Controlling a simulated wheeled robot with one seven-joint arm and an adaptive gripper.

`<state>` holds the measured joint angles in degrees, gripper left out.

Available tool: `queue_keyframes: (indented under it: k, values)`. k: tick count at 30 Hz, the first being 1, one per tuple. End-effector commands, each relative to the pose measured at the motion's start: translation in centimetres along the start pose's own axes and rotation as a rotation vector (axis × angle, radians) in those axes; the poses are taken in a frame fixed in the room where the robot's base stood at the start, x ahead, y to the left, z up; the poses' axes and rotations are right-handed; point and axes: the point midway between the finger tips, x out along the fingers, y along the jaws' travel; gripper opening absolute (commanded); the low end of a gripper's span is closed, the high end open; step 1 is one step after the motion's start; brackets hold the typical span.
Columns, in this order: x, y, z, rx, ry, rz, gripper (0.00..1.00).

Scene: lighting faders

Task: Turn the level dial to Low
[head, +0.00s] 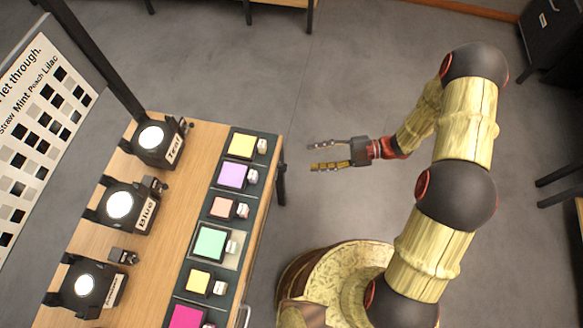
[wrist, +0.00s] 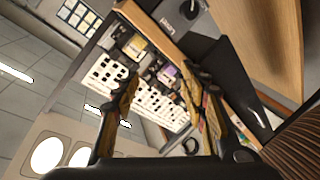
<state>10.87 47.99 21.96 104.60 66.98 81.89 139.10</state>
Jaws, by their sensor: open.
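Three black lamps with lit white faces stand on the wooden table in the head view: one labelled Teal (head: 153,143), one labelled Blue (head: 124,205) and a front one (head: 92,286) whose label I cannot read. Small dark fittings sit beside them, such as one by the front lamp (head: 123,256). My gripper (head: 313,157) is open and empty, over the floor to the right of the table. In the wrist view its two fingers (wrist: 160,82) stand apart with nothing between them.
A dark tray (head: 208,236) with several coloured squares lies along the right side of the wooden table (head: 150,265). A dark post (head: 98,55) and a printed chart (head: 40,125) stand at the left. Open floor (head: 345,75) lies behind my gripper. A dark cabinet (head: 553,35) stands far right.

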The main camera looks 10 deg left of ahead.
Motion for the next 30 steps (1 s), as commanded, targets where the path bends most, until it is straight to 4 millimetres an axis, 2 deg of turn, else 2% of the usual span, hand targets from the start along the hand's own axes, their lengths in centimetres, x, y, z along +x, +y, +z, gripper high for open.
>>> queue_keyframes:
  k: [1,6,9,13,20,30]
  values:
    - [0.6,-1.6,1.3,0.131,0.004,0.052,0.43]
    - [2.0,-5.2,4.8,0.508,0.024,0.205,0.43]
    - [2.5,-6.9,6.1,0.664,0.038,0.270,0.43]
    - [2.9,-8.2,7.1,0.783,0.052,0.317,0.43]
    - [4.5,-8.2,7.5,0.824,0.060,0.331,0.43]
    - [9.1,-6.8,7.9,0.820,0.059,0.329,0.43]
